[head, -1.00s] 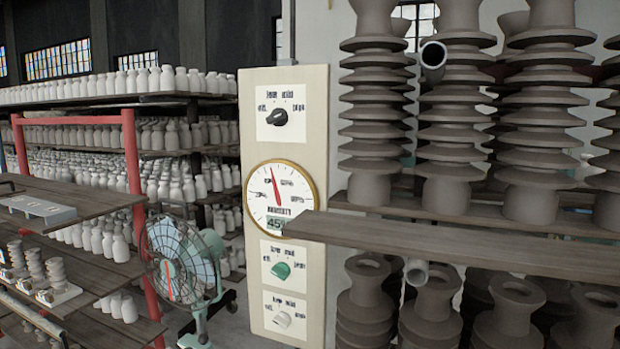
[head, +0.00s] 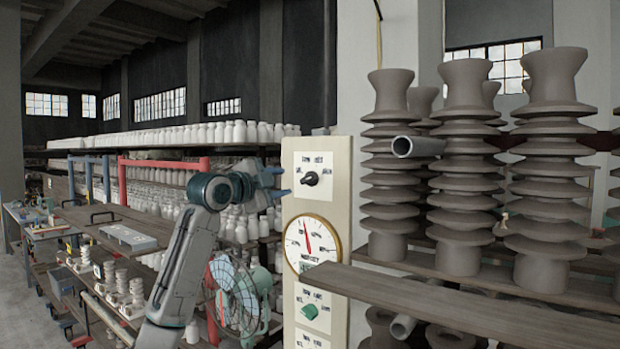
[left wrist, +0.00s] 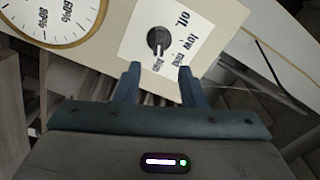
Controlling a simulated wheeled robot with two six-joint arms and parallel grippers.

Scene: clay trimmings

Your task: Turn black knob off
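The black knob (head: 311,178) sits on a white label plate at the top of a cream panel (head: 343,160). In the left wrist view the black knob (left wrist: 157,40) shows a light mark pointing down toward the label that reads like "high"; "off" stands to its upper right. My left gripper (head: 277,182) is just left of the panel in the head view, its fingers toward the knob and apart from it. In the left wrist view my left gripper (left wrist: 160,70) is open and empty, its two fingertips short of the knob. My right gripper is not in view.
Below the knob are a round dial (head: 312,243) and a green knob (head: 310,312). A plank shelf (head: 450,300) juts across the panel's lower right. A fan (head: 238,295) stands behind my left arm. Racks of white bottles fill the left; stacked grey insulators stand right.

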